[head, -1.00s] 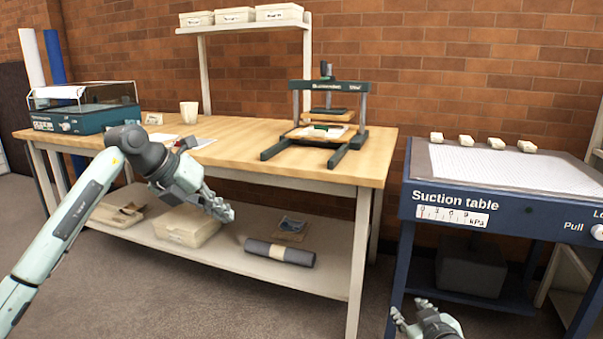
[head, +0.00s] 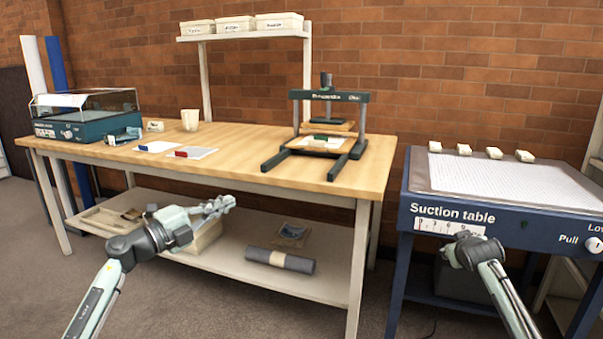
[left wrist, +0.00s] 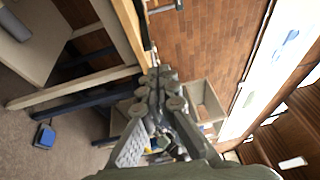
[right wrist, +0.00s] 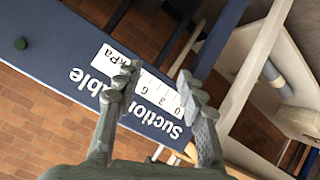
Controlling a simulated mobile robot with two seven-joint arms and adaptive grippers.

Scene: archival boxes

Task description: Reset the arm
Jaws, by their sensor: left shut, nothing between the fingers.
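My left gripper (head: 222,204) is shut and empty. In the head view it shows in front of the lower part of the workbench, below the tabletop edge, pointing right. Its closed fingers also show in the left wrist view (left wrist: 160,82). My right gripper (head: 450,254) is in front of the suction table (head: 415,235), partly hidden by its own wrist. In the right wrist view its fingers (right wrist: 158,78) are spread apart with nothing between them, facing the suction table's printed front panel.
The wooden workbench (head: 255,165) carries a press (head: 325,97), a teal device with a clear cover (head: 85,127) and a cup (head: 190,119). A grey roll (head: 280,261) lies on its lower shelf. Open floor lies in front.

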